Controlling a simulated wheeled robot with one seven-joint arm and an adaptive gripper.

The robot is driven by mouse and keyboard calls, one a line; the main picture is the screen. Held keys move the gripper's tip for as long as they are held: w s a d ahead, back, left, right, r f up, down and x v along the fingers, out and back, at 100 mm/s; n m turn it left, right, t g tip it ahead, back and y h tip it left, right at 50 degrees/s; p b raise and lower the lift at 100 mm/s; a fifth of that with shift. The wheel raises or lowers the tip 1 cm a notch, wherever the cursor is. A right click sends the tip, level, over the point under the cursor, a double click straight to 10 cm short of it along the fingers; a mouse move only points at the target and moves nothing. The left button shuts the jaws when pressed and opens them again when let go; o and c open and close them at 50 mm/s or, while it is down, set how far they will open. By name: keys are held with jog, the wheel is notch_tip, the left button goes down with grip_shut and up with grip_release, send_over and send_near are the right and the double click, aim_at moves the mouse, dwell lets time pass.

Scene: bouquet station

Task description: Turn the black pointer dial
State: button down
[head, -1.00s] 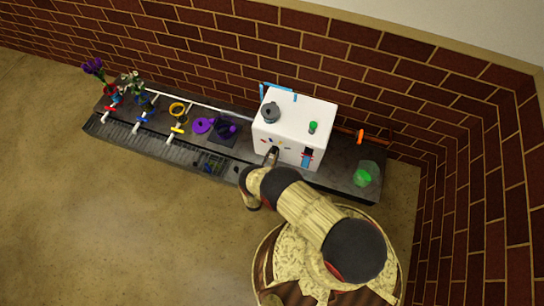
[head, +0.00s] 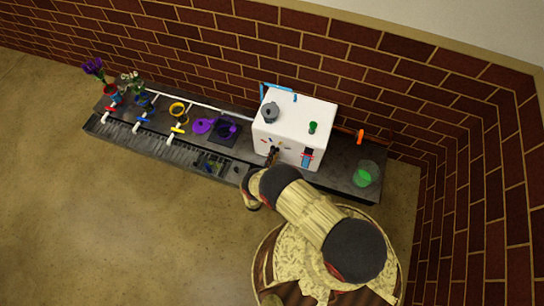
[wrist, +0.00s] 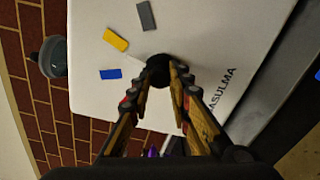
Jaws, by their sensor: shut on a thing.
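The black pointer dial (wrist: 158,69) sits on the front face of the white box (wrist: 95,83), and in the wrist view its round dark body shows between my fingertips. My gripper (wrist: 160,90) is shut on the dial. Yellow (wrist: 115,40), blue (wrist: 110,74) and grey (wrist: 146,15) marks lie around the dial on the face.
A grey knob (head: 270,112) and a green knob (head: 312,127) are on the box top. A glass with green content (head: 365,174) stands at right.

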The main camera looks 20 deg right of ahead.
jog(key=m, duration=0.9)
jog(key=shift+d+f, duration=0.1)
jog(key=shift+m, duration=0.4)
jog(key=c, duration=1.6)
grip_release()
jog(key=v, duration=1.2)
